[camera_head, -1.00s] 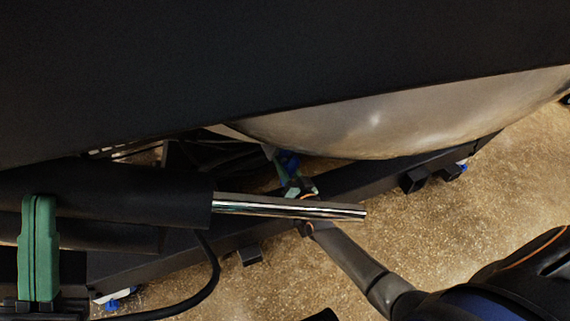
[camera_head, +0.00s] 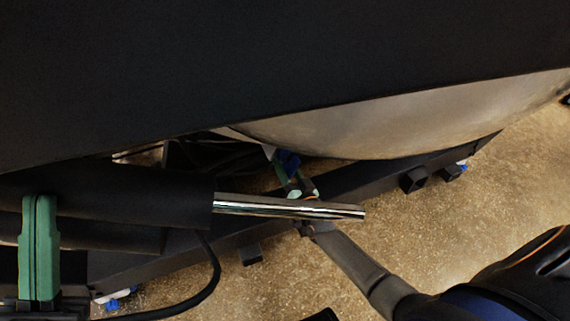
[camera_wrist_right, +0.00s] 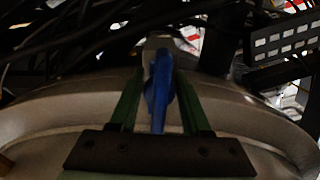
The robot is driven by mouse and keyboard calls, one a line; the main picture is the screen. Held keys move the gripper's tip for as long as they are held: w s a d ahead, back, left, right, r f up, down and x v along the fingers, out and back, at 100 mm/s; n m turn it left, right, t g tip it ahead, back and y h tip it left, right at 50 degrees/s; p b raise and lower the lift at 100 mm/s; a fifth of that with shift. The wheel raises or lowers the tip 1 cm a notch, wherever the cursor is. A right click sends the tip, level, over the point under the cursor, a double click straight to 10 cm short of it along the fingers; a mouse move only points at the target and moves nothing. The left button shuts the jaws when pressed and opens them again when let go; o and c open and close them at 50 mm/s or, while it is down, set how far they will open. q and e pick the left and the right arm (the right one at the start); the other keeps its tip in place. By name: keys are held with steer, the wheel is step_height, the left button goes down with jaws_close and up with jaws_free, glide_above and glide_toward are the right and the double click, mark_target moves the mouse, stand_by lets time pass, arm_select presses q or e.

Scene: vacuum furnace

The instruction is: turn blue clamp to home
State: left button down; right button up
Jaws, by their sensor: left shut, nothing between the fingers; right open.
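In the right wrist view the blue clamp (camera_wrist_right: 158,90) stands upright in the middle, against the metal surface. My right gripper (camera_head: 293,176) is open at the clamp. In the wrist view its green fingers (camera_wrist_right: 156,82) lie on either side of the clamp, with gaps showing beside it. My left gripper (camera_head: 40,200) is shut and empty at the far left, fingers pointing up the picture.
The large rounded metal vessel (camera_head: 390,120) and a black panel (camera_head: 270,70) overhang the clamp. A shiny metal rod (camera_head: 290,207) crosses in front of my right gripper. Dark cables (camera_wrist_right: 60,50) hang behind the clamp.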

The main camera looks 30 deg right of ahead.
arm_select(q)
steer(key=shift+m, duration=0.4)
steer(key=r+p, duration=0.3)
steer(key=r, duration=0.1)
steer(key=shift+a+p, duration=0.25)
steer(key=shift+p, duration=0.05)
arm_select(e)
steer(key=s, duration=1.2)
steer(key=shift+a, duration=0.35)
arm_select(q)
steer(key=shift+s, duration=0.1)
